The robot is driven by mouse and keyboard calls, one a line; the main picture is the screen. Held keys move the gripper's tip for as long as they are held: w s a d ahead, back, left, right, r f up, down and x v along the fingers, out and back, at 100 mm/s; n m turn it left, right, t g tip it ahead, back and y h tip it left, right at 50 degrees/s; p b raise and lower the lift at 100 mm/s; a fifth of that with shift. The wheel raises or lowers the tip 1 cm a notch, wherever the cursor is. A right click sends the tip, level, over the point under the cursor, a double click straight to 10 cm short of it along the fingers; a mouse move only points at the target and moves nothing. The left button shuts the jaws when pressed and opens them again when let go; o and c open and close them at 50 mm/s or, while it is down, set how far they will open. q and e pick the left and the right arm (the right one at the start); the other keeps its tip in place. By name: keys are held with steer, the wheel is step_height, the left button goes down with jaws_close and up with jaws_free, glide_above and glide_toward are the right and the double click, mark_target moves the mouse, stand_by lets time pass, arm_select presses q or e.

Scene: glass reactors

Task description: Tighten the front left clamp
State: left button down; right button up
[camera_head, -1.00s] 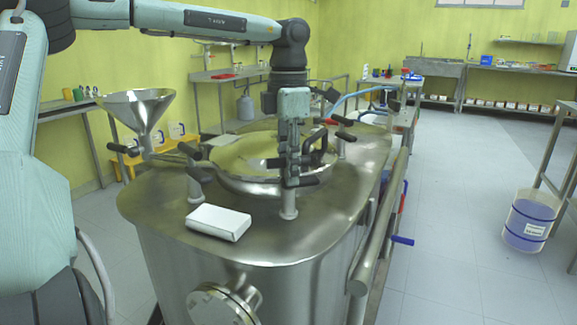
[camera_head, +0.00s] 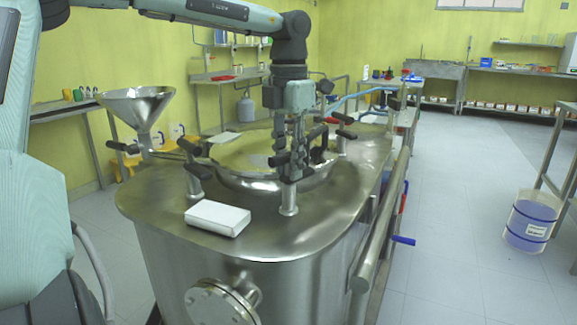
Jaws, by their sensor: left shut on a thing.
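The steel reactor (camera_head: 270,235) has a round lid (camera_head: 235,155) with several black-handled clamps around it. My left gripper (camera_head: 290,160) points down at the near clamp (camera_head: 288,197), right of centre on the reactor top. It is shut on this clamp's black handle; its fingers hide part of the handle. Another clamp (camera_head: 195,178) stands nearer the left, with its black handle pointing up and left. A third clamp (camera_head: 342,140) stands on the right side, behind my gripper. My right gripper is not in view.
A white box (camera_head: 217,218) lies on the reactor top in front of the lid. A steel funnel (camera_head: 137,108) rises at the left. A side rail (camera_head: 385,215) runs along the right. A blue-filled bucket (camera_head: 532,220) stands on the open floor.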

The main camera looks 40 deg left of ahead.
arm_select(q)
steer(key=n+b, duration=0.1)
steer(key=n, duration=0.2)
steer(key=shift+w+n, duration=0.1)
steer(key=shift+n, duration=0.3)
steer(key=n+b, duration=0.1)
steer(key=n, duration=0.1)
steer(key=shift+n, duration=0.4)
steer(key=n+b, duration=0.1)
steer(key=n, duration=0.3)
steer(key=shift+n, duration=1.4)
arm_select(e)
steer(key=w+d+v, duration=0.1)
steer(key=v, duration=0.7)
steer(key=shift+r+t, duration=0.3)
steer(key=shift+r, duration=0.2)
arm_select(q)
steer(key=shift+b, duration=0.3)
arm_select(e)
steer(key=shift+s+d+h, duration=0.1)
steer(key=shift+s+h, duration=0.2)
arm_select(q)
steer(key=c, duration=1.4)
jaws_free()
steer(key=shift+f, duration=0.1)
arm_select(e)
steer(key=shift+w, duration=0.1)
